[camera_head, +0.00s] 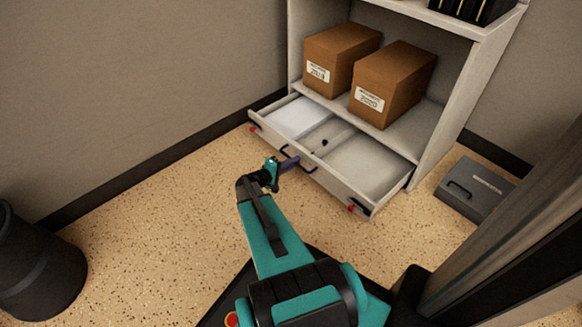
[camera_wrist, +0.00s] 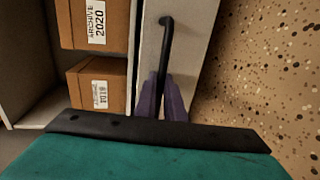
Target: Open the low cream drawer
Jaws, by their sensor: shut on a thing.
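The low cream drawer (camera_head: 335,186) is at the bottom of a pale shelf unit and stands pulled out, its inside visible from above. Its black bar handle (camera_wrist: 166,45) is on the front panel, which also shows in the wrist view (camera_wrist: 192,40). My gripper (camera_head: 291,163) is at the middle of the drawer front. In the wrist view its purple fingers (camera_wrist: 162,100) are shut on the lower part of the handle. The fingers partly hide the handle's gripped end.
Two brown archive boxes (camera_head: 392,85) stand on the shelf above the drawer. White paper (camera_head: 298,117) and a small black item (camera_head: 324,142) lie inside the drawer. A grey case (camera_head: 476,188) is on the floor at right, a dark bin (camera_head: 38,265) at left. Speckled floor before the drawer is clear.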

